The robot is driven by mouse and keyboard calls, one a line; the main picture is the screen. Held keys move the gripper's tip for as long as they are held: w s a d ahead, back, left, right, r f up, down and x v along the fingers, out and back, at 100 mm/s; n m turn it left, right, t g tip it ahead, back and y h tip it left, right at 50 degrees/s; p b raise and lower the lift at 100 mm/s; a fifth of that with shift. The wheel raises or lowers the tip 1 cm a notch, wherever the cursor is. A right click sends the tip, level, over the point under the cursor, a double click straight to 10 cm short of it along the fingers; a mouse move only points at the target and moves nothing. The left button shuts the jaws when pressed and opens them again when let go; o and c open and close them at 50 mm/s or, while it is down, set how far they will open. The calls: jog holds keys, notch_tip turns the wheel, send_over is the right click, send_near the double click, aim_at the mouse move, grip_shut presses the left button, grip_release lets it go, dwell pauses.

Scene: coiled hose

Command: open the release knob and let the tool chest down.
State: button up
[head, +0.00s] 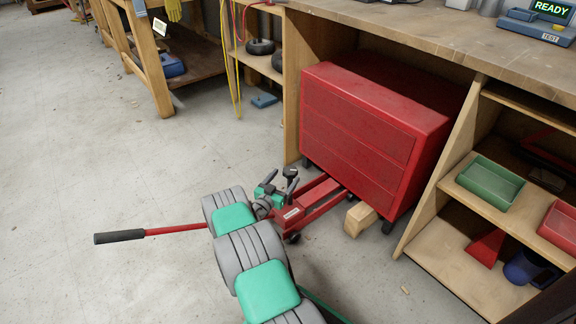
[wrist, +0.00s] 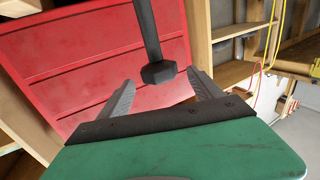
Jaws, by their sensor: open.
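The red tool chest (head: 360,130) stands under the workbench, borne by a low red jack (head: 318,196) whose arm reaches beneath it. A black release knob (head: 290,172) on a stem stands up at the near end of the jack. My gripper (head: 284,179) is open at the knob. In the wrist view, a dark rod with a six-sided end (wrist: 158,73) shows between the two grey fingers, with gaps on both sides. The red chest front (wrist: 90,60) fills the background there. My arm hides part of the jack.
A red handle with a black grip (head: 120,236) sticks out left over the floor. A wooden block (head: 360,218) lies by the chest's near bottom edge. Shelves with a green bin (head: 490,183) stand right. The floor at left is clear.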

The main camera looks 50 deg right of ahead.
aim_at(293, 167)
jog(key=d+b, duration=0.1)
jog(key=d, duration=0.1)
jog(key=d+b, duration=0.1)
jog(key=d, duration=0.1)
jog(key=w+d+b, duration=0.1)
jog(key=d, duration=0.1)
jog(key=shift+d+f, duration=0.15)
jog(key=shift+d, duration=0.25)
jog(key=shift+w+d, duration=0.15)
jog(key=shift+d, duration=0.3)
jog(key=shift+r, duration=0.2)
